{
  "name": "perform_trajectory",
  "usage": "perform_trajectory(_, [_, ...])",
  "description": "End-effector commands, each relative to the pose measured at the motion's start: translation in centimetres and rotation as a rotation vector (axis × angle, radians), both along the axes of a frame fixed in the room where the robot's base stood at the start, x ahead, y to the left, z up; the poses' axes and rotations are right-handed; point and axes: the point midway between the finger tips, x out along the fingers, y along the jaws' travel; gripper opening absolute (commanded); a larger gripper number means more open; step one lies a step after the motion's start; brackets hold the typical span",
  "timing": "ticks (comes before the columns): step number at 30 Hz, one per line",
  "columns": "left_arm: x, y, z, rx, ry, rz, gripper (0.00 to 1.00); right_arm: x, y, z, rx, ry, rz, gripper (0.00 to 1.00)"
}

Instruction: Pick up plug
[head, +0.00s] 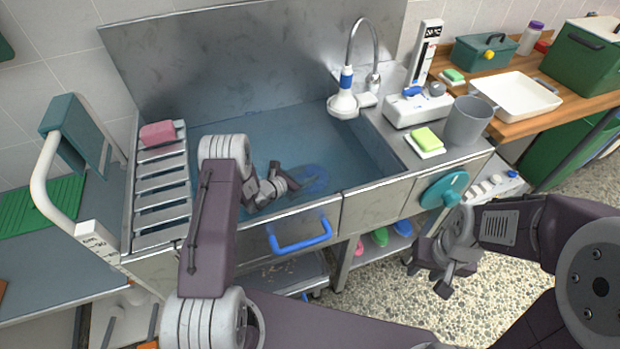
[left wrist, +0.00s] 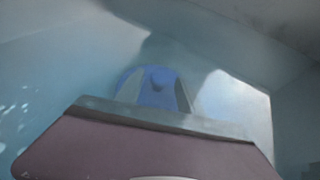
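The blue plug (head: 316,180) looks like a round blue shape under the water in the steel sink. In the left wrist view the plug (left wrist: 157,92) is a blue disc with a small darker knob. My left gripper (head: 296,178) reaches down into the sink, beside or over the plug in the head view. In the left wrist view its two fingers (left wrist: 156,95) stand apart, with the plug showing between and beyond them. Contact cannot be told. My right gripper (head: 428,276) hangs in front of the sink unit, fingers apart and empty.
The sink holds bluish water; its front rim (head: 350,193) and blue handle (head: 300,238) face me. A faucet (head: 347,92) overhangs the back. A slatted rack (head: 162,190) with a pink block (head: 158,133) is left. A grey cup (head: 466,122) and yellow-green sponge (head: 426,138) stand right.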

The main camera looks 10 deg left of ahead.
Motion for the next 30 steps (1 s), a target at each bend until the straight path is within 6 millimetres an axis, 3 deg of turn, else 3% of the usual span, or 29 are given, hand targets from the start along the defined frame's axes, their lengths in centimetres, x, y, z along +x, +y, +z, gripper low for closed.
perform_trajectory(1, [0.0, 0.0, 0.0, 0.000, 0.000, 0.000, 0.27, 0.0, 0.0, 0.0, 0.000, 0.000, 0.000, 0.36])
perform_trajectory(4, [0.0, 0.0, 0.0, 0.000, 0.000, 0.000, 0.00, 0.0, 0.0, 0.0, 0.000, 0.000, 0.000, 0.36])
perform_trajectory(13, [0.0, 0.0, 0.5, 0.000, -0.002, 0.000, 0.00, 0.0, 0.0, 0.1, 0.000, 0.000, 0.000, 0.36])
perform_trajectory(24, [0.0, 0.0, 8.6, 0.001, -0.004, 0.000, 0.00, 0.0, 0.0, 1.4, 0.000, 0.000, 0.000, 0.36])
perform_trajectory(30, [0.0, 0.0, 10.1, 0.000, -0.001, -0.001, 0.00, 0.0, 0.0, 1.5, 0.000, 0.000, 0.000, 0.36])
